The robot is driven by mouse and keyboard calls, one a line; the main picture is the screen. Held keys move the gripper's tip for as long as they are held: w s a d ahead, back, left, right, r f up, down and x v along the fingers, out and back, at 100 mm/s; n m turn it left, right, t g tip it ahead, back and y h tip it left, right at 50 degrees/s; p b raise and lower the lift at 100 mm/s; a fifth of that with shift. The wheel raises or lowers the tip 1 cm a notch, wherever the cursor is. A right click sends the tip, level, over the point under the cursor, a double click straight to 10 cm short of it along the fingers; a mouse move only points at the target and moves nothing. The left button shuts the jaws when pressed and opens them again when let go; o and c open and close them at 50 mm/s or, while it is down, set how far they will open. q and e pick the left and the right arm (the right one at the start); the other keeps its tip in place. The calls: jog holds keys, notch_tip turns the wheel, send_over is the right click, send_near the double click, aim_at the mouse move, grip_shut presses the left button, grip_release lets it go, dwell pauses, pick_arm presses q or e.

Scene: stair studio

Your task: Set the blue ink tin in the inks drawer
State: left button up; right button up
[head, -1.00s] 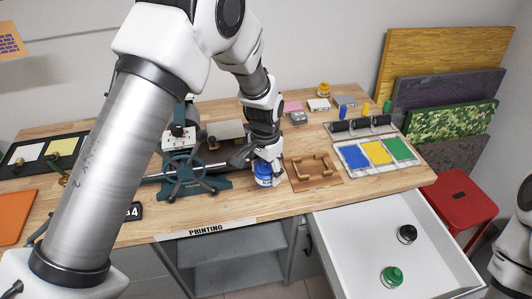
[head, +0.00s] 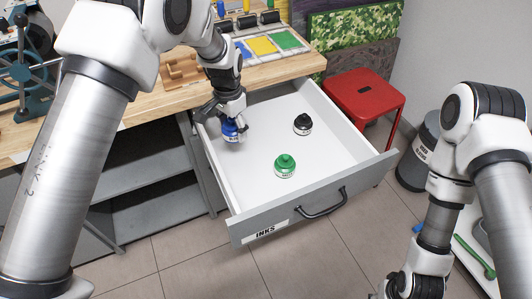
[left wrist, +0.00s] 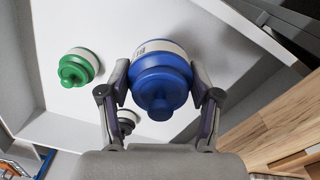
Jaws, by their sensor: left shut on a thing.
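The blue ink tin (head: 231,133) is inside the open inks drawer (head: 250,158), near its back left corner. My left gripper (head: 230,124) is shut on the tin from above. In the left wrist view the two fingers hold the blue tin (left wrist: 160,75) on both sides, its knobbed lid facing the camera. I cannot tell whether its base touches the drawer floor. My right arm shows at the right of the head view, but its gripper is out of view.
A green tin (head: 285,166) and a black tin (head: 303,124) stand in the drawer, apart from the blue one. Bare floor lies between them. The wooden bench (head: 130,92) edges the drawer's back. A red stool (head: 365,96) stands to its right.

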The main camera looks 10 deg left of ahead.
pick_arm(q)
send_over(240, 157)
notch_tip(240, 157, down, 4)
jog(key=shift+d+f+p, duration=0.15)
jog(key=shift+p, duration=0.2)
jog(key=f, duration=0.4)
jog(key=shift+a, duration=0.3)
jog(key=shift+d+f, duration=0.15)
jog(key=shift+f, duration=0.15)
jog(key=shift+f, duration=0.1)
jog(key=o, duration=1.5)
jog(key=shift+c, duration=0.2)
notch_tip(240, 157, up, 12)
jog(key=shift+r, duration=0.15)
